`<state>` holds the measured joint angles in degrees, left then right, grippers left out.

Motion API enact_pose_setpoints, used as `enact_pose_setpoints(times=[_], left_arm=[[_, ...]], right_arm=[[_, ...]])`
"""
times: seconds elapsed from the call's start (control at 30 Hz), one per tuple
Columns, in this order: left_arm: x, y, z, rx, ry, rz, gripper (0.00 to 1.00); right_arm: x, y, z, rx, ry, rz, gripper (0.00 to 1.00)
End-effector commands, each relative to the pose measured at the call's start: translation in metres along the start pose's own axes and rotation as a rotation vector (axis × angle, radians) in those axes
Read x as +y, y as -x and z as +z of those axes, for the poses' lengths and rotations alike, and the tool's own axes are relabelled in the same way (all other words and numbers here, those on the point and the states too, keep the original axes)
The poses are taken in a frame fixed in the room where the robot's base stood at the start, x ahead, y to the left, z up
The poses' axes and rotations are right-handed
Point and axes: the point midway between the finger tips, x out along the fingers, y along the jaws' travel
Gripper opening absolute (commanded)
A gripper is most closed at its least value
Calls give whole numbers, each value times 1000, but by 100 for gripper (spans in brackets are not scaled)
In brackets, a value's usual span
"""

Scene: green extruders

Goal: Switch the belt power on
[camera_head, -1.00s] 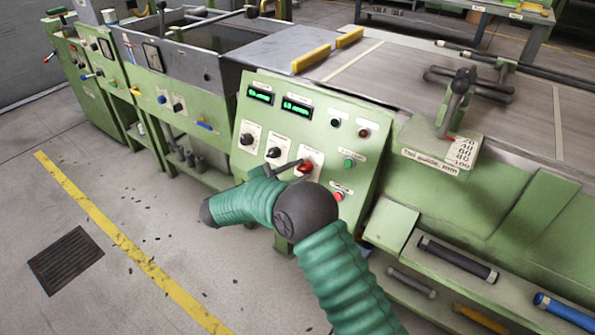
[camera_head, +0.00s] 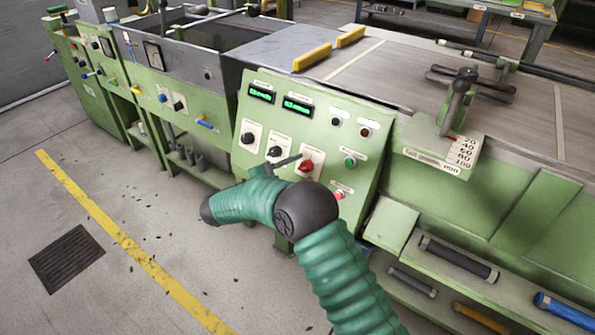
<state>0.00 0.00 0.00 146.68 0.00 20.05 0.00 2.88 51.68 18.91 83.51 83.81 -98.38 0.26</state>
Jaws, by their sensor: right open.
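The green control panel (camera_head: 309,132) stands in the middle of the head view. It carries two lit displays, two black knobs (camera_head: 275,151), a red rotary knob (camera_head: 306,167) on a white plate, a green button (camera_head: 350,162) and a red button (camera_head: 339,194). The labels are too small to read, so I cannot tell which control is the belt power. My right arm, in a green sleeve, crosses in front of the panel's lower part. A grey finger of my right gripper (camera_head: 288,162) shows just left of the red knob; the gripper is open, mostly hidden behind the sleeve. My left gripper is out of view.
The grey conveyor belt (camera_head: 420,85) runs behind the panel, with a black-handled guide (camera_head: 457,105) at right. Rollers lie on a shelf at lower right. More green machines stand at left. The floor at left is clear, with a yellow line (camera_head: 120,240) and a drain grate (camera_head: 66,257).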

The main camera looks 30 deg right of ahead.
Motion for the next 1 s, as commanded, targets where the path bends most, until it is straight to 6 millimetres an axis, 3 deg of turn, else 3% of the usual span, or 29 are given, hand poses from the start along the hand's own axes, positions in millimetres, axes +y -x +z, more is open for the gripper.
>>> enact_pose_setpoints(times=[0.17, 0.6, 0.8, 1.0], left_arm=[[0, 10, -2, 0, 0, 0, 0], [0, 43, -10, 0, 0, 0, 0], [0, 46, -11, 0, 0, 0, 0], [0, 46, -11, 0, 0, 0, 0]], right_arm=[[-3, 23, -1, -4, 1, -3, 51], [-1, 144, 0, -4, 2, -1, 51], [0, 167, 1, -2, 1, -1, 51], [1, 169, 2, -1, 1, 0, 51]])
